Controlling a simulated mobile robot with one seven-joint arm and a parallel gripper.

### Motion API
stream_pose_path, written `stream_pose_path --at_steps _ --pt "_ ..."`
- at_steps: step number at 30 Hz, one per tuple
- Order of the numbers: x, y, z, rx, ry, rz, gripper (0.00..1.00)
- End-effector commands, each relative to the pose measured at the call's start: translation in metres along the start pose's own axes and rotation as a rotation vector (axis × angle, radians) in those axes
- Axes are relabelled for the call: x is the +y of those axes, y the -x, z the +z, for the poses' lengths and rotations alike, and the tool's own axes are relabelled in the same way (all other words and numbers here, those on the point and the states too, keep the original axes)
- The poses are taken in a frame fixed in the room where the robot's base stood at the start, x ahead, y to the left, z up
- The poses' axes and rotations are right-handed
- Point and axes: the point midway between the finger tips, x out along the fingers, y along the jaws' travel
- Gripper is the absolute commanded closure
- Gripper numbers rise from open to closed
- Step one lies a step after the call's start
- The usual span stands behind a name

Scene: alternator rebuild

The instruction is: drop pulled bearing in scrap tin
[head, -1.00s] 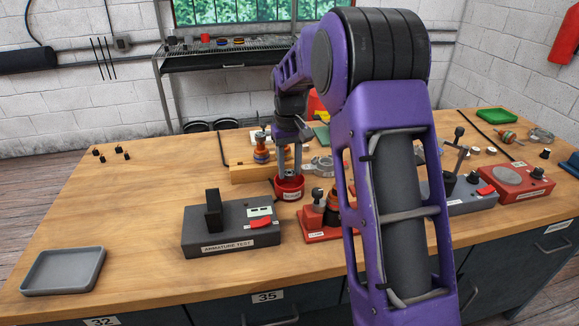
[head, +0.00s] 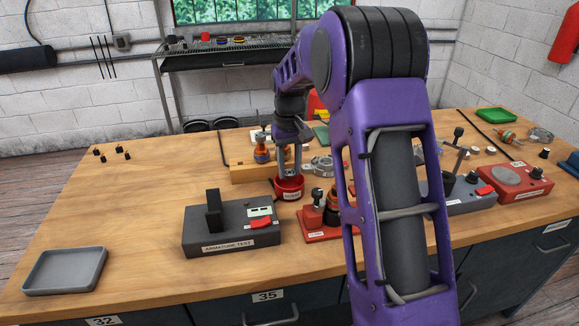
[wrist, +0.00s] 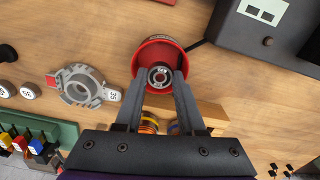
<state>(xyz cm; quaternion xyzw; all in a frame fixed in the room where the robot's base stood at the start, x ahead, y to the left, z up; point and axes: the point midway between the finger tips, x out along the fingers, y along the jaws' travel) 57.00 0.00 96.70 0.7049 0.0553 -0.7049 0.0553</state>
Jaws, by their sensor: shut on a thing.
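The pulled bearing (wrist: 160,77) is a small metal ring between my fingertips, seen in the wrist view inside the outline of the red scrap tin (wrist: 158,52). In the head view the red tin (head: 289,188) stands on the bench behind the armature test box. My gripper (wrist: 161,82) is shut on the bearing, and its fingers reach down over the tin. In the head view my gripper (head: 289,172) is upright above the tin's mouth, and the bearing is hidden there. I cannot tell how far the bearing is below the rim.
The armature test box (head: 231,230) stands in front of the tin, and a red fixture (head: 320,222) is to its right. The bench's left side is mostly clear.

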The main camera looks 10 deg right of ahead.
Motion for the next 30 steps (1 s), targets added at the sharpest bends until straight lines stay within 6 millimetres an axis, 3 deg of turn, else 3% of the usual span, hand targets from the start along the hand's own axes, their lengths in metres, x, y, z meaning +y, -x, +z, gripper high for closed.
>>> stream_pose_path --at_steps 30 --pt "0.0 -0.0063 0.0001 0.0 0.0 0.0 1.0"
